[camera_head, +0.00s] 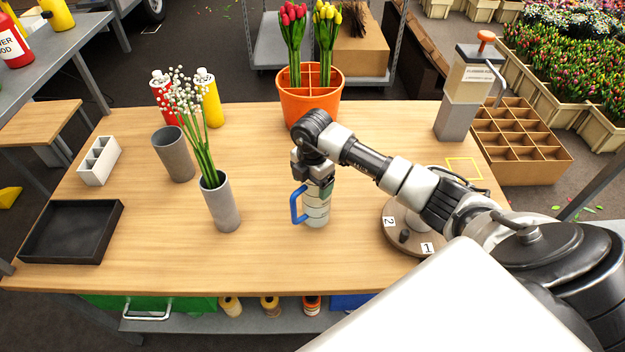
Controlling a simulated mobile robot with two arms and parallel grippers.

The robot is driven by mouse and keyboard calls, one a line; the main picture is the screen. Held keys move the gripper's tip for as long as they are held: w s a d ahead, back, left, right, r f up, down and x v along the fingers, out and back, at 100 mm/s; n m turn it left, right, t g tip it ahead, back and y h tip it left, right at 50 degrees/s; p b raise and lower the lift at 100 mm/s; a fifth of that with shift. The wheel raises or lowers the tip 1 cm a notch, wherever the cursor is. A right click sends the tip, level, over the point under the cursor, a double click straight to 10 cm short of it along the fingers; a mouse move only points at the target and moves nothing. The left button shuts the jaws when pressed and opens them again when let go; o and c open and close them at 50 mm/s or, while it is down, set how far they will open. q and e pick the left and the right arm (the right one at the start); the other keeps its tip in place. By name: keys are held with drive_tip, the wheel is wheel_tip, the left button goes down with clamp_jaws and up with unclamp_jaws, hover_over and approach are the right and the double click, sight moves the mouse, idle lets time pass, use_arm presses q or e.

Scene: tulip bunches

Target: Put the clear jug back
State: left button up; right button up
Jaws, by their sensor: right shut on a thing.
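The clear jug (317,212), with a blue handle on its left side, is upright at the middle of the wooden table. My right gripper (318,183) comes down over it from above and is shut on it near its top. The gripper hides the jug's rim. I cannot tell whether the jug's base touches the table. A yellow square outline (464,168) is marked on the table at the right, with nothing on it. My left gripper is not in view.
A grey vase (222,208) with white flowers stands left of the jug, with an empty grey vase (173,154) behind. An orange divided pot (310,100) with tulips stands at the back. A round numbered turntable (400,238) and a dispenser (462,95) stand to the right.

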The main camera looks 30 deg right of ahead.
drive_tip(key=shift+f, duration=0.6)
drive_tip(key=o, duration=1.5)
drive_tip(key=shift+c, duration=0.2)
wheel_tip(320, 180, up, 12)
drive_tip(key=b, duration=0.3)
